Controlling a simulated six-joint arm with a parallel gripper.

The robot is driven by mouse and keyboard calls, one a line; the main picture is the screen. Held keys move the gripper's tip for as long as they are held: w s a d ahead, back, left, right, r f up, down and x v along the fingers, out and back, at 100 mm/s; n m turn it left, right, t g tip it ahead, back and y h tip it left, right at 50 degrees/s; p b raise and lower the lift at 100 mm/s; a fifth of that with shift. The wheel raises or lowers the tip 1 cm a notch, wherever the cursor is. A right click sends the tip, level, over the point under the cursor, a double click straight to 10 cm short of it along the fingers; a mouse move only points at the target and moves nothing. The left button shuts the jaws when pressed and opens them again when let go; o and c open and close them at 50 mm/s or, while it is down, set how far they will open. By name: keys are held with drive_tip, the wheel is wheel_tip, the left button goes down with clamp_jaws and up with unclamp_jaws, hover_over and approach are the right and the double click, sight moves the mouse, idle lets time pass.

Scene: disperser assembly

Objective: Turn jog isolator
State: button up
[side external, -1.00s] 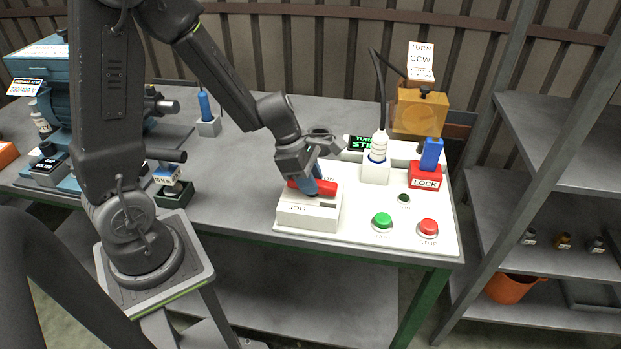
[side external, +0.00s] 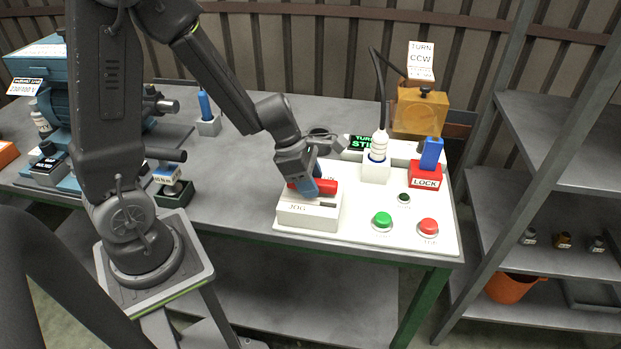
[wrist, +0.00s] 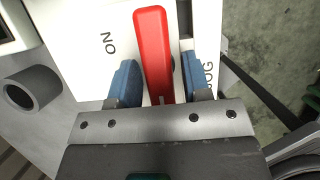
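The jog isolator is a white box (side external: 308,217) on the white panel, with a red handle (side external: 326,187) on top. In the wrist view the red handle (wrist: 153,50) points between an ON label and a partly hidden JOG label. My gripper (side external: 313,181) is low over the box, with its blue fingertips on either side of the handle. In the wrist view, narrow gaps show between the handle and the fingers of my gripper (wrist: 158,80), so it looks open around the handle, not clamped.
To the right on the panel are a green button (side external: 382,220), a red button (side external: 428,227), a red LOCK block (side external: 425,178) with a blue part, and a white plug (side external: 379,147) with a cable. A small display (side external: 362,143) stands behind.

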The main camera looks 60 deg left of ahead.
drive_tip(key=shift+o, duration=0.7)
drive_tip(key=shift+r, duration=0.1)
drive_tip(key=shift+a+r, duration=0.1)
drive_tip(key=shift+r, duration=0.05)
drive_tip(key=v, duration=1.3)
drive_tip(key=shift+r, duration=0.2)
drive_tip(key=shift+s, duration=0.2)
drive_tip(key=s+d+r+m+t+y, duration=0.1)
drive_tip(key=s+m, duration=0.4)
drive_tip(key=m, duration=0.8)
drive_tip(key=s+d+r+m+t+y, duration=0.1)
drive_tip(key=s+d+r+m, duration=0.3)
drive_tip(key=m, duration=1)
drive_tip(key=shift+s+d+r+y, duration=0.25)
drive_tip(key=shift+s+d+y, duration=0.45)
drive_tip(key=shift+d, duration=0.3)
